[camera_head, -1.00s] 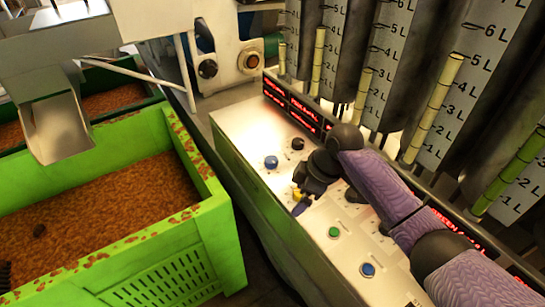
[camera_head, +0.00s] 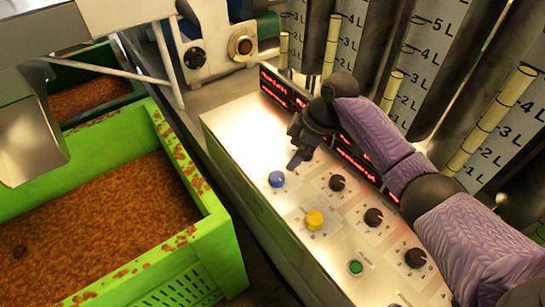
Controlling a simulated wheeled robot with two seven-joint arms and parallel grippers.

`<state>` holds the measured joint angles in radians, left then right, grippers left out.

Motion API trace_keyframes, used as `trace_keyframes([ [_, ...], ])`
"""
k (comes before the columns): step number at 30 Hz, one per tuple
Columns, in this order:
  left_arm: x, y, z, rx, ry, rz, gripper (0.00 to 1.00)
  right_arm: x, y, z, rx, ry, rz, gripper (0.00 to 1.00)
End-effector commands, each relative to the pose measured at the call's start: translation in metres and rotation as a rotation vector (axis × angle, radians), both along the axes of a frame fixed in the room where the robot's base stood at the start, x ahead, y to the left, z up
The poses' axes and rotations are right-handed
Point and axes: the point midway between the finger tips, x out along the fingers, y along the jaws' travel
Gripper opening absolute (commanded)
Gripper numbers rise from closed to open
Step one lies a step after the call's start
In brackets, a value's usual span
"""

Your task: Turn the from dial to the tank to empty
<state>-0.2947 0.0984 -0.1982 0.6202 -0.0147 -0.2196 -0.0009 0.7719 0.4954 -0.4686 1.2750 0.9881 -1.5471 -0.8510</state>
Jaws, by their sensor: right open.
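The control panel (camera_head: 245,130) slopes across the middle of the view. It carries a blue knob (camera_head: 277,179), a yellow knob (camera_head: 314,220), a green button (camera_head: 355,267) and several black dials, among them one behind the yellow knob (camera_head: 337,183), a middle one (camera_head: 373,217) and a front one (camera_head: 415,258). Their labels are too small to read, so I cannot tell which is the from dial. My right gripper (camera_head: 296,160) is open and points down over the panel's back left, just behind the blue knob. It hides the panel there. My left gripper is not in view.
Tanks with litre scales (camera_head: 425,60) and yellow level tubes (camera_head: 490,122) stand behind the panel. Red displays (camera_head: 274,88) line its back edge. A green crate of brown material (camera_head: 222,232) stands to the left. My right arm crosses the panel's right side.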

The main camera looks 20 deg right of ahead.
Motion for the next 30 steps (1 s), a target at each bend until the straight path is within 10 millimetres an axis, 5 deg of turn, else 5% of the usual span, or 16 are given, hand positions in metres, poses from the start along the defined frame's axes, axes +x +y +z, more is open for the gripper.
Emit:
trace_keyframes([
  [12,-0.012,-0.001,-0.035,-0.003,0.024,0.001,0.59,0.013,0.030,-0.083,-0.001,0.003,-0.001,0.93],
  [23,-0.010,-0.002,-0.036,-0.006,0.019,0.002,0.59,0.015,0.033,-0.089,-0.001,0.000,0.000,0.93],
  [30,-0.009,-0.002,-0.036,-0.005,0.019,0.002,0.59,0.015,0.033,-0.089,-0.001,0.000,-0.001,0.42],
])
